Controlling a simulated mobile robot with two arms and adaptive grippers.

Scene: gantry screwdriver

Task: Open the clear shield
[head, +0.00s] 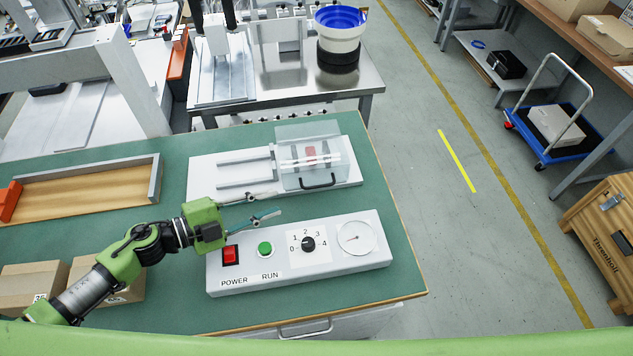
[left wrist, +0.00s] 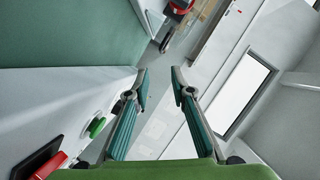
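The clear shield (head: 298,146) is a transparent box-like cover on the right part of a white fixture (head: 205,177) on the green bench. It has a black handle (head: 318,182) low on its near side, and a red part shows through it. It looks lowered over the fixture. My left gripper (head: 278,203) is open and empty, left of the handle and nearer to me, between the fixture and the control panel. Its two parted fingers also show in the left wrist view (left wrist: 159,72). The shield cannot be made out in the left wrist view. My right gripper is out of view.
A white control panel (head: 375,255) with a red POWER switch (head: 230,255), green RUN button (head: 265,249), dial and gauge stands in front. A wooden tray (head: 85,187) and cardboard boxes (head: 32,283) are at the left. Bare green bench lies right of the panel.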

